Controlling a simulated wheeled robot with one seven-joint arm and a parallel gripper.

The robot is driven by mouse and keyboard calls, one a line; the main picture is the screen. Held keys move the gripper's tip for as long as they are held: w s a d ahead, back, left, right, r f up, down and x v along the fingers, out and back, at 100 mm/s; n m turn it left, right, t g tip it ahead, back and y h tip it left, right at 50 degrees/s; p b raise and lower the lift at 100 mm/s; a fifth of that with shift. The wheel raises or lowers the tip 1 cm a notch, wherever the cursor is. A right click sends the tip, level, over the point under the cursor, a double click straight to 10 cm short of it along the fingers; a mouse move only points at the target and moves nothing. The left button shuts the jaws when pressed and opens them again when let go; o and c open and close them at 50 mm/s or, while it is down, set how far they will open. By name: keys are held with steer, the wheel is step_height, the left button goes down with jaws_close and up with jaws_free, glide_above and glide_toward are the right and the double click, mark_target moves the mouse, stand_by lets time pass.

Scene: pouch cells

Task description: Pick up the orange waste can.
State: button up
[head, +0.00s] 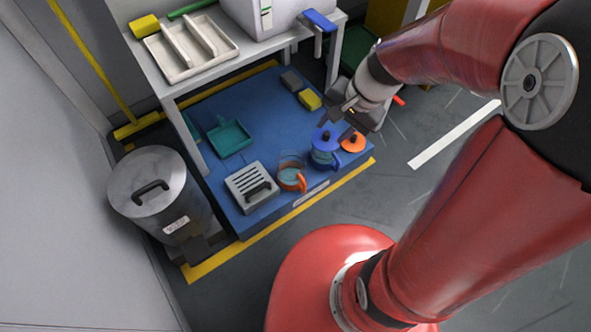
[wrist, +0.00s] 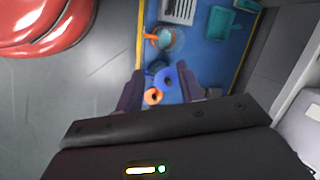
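A small round orange can (head: 353,142) with a dark knob on top stands at the right edge of the blue mat, close beside a blue lidded can (head: 325,148). In the wrist view the orange can (wrist: 153,97) and the blue can (wrist: 168,80) both show between my fingers. My gripper (head: 343,120) hangs above and behind these two, apart from them as far as I can tell. Its two dark fingers (wrist: 160,88) are spread, with nothing held. The lower part of the orange can is hard to make out.
A clear jug with an orange handle (head: 291,176) and a grey slotted box (head: 251,187) stand on the blue mat (head: 262,125). A large metal bin (head: 150,195) is at left. A bench (head: 205,80) overhangs the mat. Grey floor (head: 415,130) at right is clear.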

step_height(320, 180, down, 11)
steer(key=w+a+m+g+b, duration=0.1)
steer(key=w+m+g+b, duration=0.1)
steer(key=w+m, duration=0.1)
steer(key=m+b, duration=0.2)
steer(key=m, duration=0.3)
glide_toward(295, 176)
steer(key=s+d+f, duration=0.2)
steer(key=d+f, duration=0.2)
steer(key=a+b+x, duration=0.1)
steer(key=b+x, duration=0.1)
steer(key=x, duration=0.5)
steer(key=shift+s+g, duration=0.3)
steer(key=shift+a+y, duration=0.1)
steer(key=shift+y, duration=0.2)
steer(key=shift+c, duration=0.5)
jaws_close()
